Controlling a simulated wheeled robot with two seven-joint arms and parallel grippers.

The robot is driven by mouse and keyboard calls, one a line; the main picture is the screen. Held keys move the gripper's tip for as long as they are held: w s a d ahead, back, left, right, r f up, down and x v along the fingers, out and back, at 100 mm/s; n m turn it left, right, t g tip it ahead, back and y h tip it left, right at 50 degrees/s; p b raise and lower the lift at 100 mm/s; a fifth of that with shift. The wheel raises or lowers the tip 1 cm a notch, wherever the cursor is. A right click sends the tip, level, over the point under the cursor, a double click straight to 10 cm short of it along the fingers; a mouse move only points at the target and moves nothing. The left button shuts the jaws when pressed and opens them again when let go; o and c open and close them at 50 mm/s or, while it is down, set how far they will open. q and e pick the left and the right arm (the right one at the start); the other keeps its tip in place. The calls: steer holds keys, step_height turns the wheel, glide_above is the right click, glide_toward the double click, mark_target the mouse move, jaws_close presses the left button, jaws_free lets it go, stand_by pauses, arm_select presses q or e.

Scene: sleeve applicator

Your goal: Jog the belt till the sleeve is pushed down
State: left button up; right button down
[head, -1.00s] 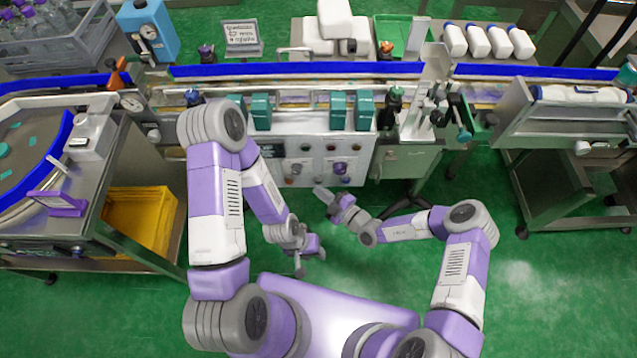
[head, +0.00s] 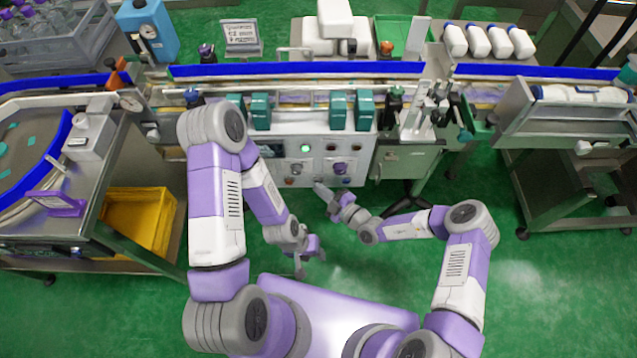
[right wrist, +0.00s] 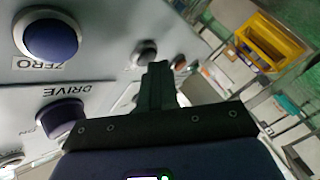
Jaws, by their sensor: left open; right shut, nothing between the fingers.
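The control panel (head: 355,150) is on the front of the machine below the conveyor belt (head: 300,86). A round green light (head: 305,148) glows on it. My right gripper (head: 318,187) is shut and empty at the panel's lower edge. In the right wrist view its fingers (right wrist: 157,68) point at a small round control (right wrist: 144,52); I cannot tell if they touch. A blue ZERO button (right wrist: 50,38) and a dark DRIVE knob (right wrist: 60,118) are to their left. My left gripper (head: 309,262) is open and empty above the floor. I cannot make out the sleeve.
Teal blocks (head: 262,111) stand along the belt's front. A grey stand with a mechanism (head: 430,112) is right of the panel. A yellow crate (head: 138,218) sits low at the left. Green floor is clear around my grippers.

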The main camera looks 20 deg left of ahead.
stand_by(0.4)
arm_select(q)
steer(key=shift+r+p, duration=0.45)
steer(key=shift+p, duration=0.05)
arm_select(e)
steer(key=shift+s+d, duration=0.25)
steer(key=shift+s, duration=0.5)
arm_select(q)
steer(key=shift+r, duration=0.1)
arm_select(e)
steer(key=shift+s, duration=0.1)
arm_select(q)
step_height(320, 180, up, 2)
steer(key=shift+r+p, duration=0.2)
steer(key=shift+p, duration=1.05)
arm_select(e)
steer(key=s, duration=0.2)
steer(key=s+d, duration=0.1)
steer(key=s, duration=0.1)
steer(key=shift+s+d, duration=0.2)
steer(key=shift+s, duration=0.15)
arm_select(q)
jaws_close()
stand_by(0.9)
